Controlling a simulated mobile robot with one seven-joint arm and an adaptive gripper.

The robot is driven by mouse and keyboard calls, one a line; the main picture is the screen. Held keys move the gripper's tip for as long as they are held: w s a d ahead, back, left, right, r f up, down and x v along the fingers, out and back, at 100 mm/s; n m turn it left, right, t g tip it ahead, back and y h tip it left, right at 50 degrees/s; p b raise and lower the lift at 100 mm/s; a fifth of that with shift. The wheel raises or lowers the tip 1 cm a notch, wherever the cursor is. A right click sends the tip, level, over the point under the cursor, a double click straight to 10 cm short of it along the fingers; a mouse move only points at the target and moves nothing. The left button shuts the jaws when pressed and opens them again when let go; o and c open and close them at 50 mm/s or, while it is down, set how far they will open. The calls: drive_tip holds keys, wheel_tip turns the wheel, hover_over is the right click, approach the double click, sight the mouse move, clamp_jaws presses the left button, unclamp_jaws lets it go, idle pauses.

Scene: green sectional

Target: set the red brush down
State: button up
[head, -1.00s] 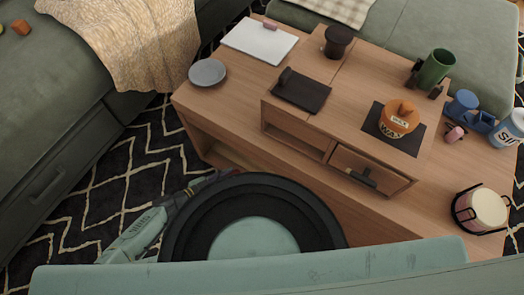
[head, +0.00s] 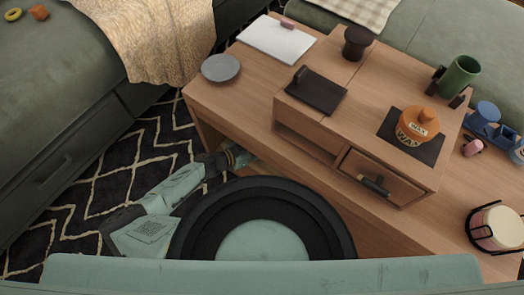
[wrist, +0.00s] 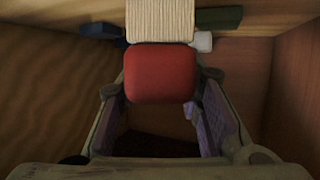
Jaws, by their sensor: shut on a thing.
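The red brush (wrist: 160,73) shows in the wrist view, with a red block body and a pale ribbed part (wrist: 160,20) beyond it. My gripper (wrist: 160,88) is shut on the red body, one finger on each side. In the head view my gripper (head: 238,158) reaches to the open lower space of the wooden coffee table (head: 215,105), at its near left side. The brush cannot be made out in the head view. The wrist view shows brown, wood-like surfaces around the brush. I cannot tell whether the brush touches a surface.
Dark blue (wrist: 100,30) and dark green (wrist: 218,18) objects and a small white one (wrist: 203,41) lie beyond the brush. On the tabletop are a grey plate (head: 221,68), a white board (head: 276,40), an orange wax pot (head: 417,126) and a green cup (head: 460,76).

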drive_tip(key=shift+f+b, duration=0.4)
drive_tip(key=shift+f, duration=1.1)
drive_tip(key=shift+f, duration=0.1)
drive_tip(key=o, duration=1.2)
drive_tip(key=shift+o, duration=0.2)
drive_tip(key=shift+r, duration=0.25)
drive_tip(key=p+v, duration=0.1)
drive_tip(key=v, duration=1)
drive_tip(key=shift+s+a+p, duration=0.2)
drive_tip(key=shift+a+p, duration=0.1)
drive_tip(key=shift+a, duration=0.1)
drive_tip(key=shift+o, duration=0.4)
